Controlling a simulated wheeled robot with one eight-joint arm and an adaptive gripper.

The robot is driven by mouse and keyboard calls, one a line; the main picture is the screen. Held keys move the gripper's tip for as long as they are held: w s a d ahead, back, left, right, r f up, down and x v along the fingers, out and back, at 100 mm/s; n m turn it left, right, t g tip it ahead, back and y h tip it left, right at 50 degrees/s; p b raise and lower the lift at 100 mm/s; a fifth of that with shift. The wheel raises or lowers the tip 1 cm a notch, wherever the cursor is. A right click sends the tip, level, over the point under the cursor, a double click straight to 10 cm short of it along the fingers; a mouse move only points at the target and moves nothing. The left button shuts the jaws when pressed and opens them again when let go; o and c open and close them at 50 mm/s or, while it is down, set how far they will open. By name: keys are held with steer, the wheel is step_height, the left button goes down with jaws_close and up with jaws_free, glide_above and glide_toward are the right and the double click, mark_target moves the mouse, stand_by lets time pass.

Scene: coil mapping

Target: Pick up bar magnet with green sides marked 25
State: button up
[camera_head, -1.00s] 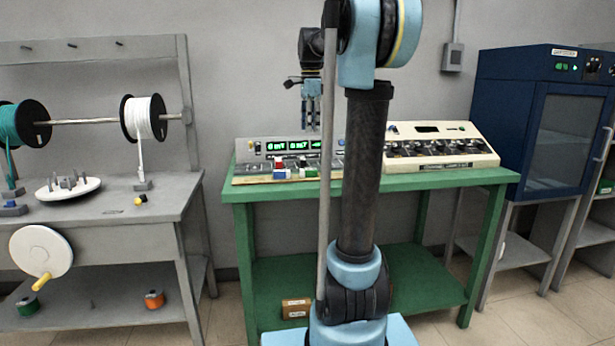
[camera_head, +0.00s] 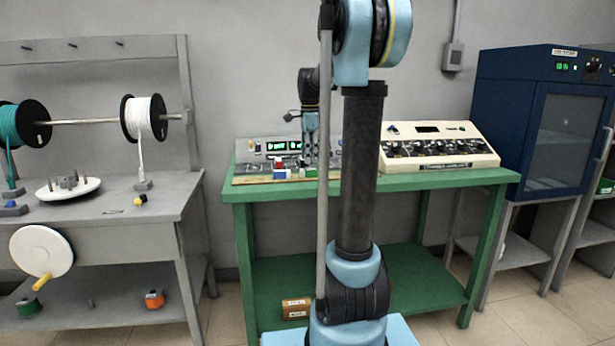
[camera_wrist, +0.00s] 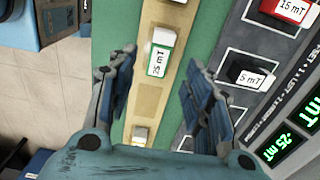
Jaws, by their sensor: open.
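The bar magnet with green sides (camera_wrist: 161,50) has a white top marked 25 mT. It lies on the tan wooden strip in the wrist view, between and beyond my fingertips, and looks apart from both. In the head view a small green block (camera_head: 311,172) shows at the table's instrument, just below my gripper (camera_head: 309,152). In the wrist view my gripper (camera_wrist: 158,76) is open and empty, with one finger on each side of the magnet's line.
A black magnet marked 5 mT (camera_wrist: 243,75) and a red one marked 15 mT (camera_wrist: 290,9) lie to the right on the grey panel. A cream console (camera_head: 440,146) stands right on the green table (camera_head: 420,183).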

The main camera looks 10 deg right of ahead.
mark_target(309, 173)
steer(key=shift+a+f, duration=0.2)
steer(key=shift+f, duration=2.55)
steer(key=shift+c, duration=0.3)
jaws_close()
